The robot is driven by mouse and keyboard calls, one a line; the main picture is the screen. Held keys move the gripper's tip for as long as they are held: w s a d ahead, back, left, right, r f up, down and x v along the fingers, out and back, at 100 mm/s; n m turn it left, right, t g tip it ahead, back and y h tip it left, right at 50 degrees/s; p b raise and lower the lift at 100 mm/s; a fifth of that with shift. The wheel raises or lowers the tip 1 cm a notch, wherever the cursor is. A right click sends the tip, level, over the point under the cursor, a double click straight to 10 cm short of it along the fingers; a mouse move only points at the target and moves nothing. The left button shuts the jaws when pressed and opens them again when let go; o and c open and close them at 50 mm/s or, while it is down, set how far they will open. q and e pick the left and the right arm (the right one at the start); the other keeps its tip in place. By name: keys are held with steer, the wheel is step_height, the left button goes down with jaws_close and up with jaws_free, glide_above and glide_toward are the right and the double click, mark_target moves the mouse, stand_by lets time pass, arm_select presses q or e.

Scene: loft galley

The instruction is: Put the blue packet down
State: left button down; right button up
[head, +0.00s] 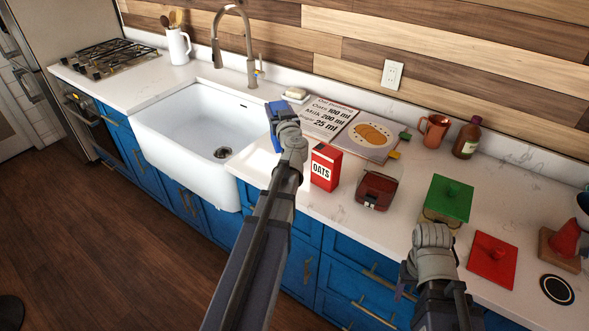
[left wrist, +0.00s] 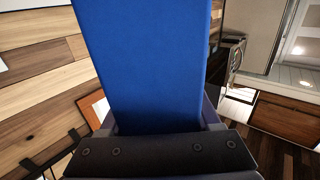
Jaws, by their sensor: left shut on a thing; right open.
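The blue packet (left wrist: 145,60) fills the middle of the left wrist view, held between the fingers of my left gripper (head: 282,112). In the head view only a small part of the packet (head: 274,108) shows beside the gripper, near the right edge of the sink. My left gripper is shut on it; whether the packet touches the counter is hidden. My right gripper (head: 432,238) is over the counter's front edge, near the green box, with nothing seen in it; its fingertips are hidden.
The white sink (head: 190,125) lies left of my left gripper. A red oats box (head: 325,168), an open recipe book (head: 345,128), a dark red container (head: 376,190), a green box (head: 447,200) and a red board (head: 492,260) stand to the right. Counter (head: 320,215) shows bare at the front.

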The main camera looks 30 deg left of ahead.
arm_select(q)
step_height(320, 180, down, 10)
steer(key=w+d+m+t+h+b, duration=0.1)
steer(key=d+b, duration=0.1)
steer(key=b, duration=0.8)
steer(key=shift+w+d, duration=0.25)
steer(key=shift+f, duration=0.2)
steer(key=shift+f+b, duration=0.15)
steer(key=shift+b, duration=0.2)
steer(key=shift+c, duration=0.5)
jaws_free()
steer(key=v, duration=1.2)
steer(key=shift+r, duration=0.3)
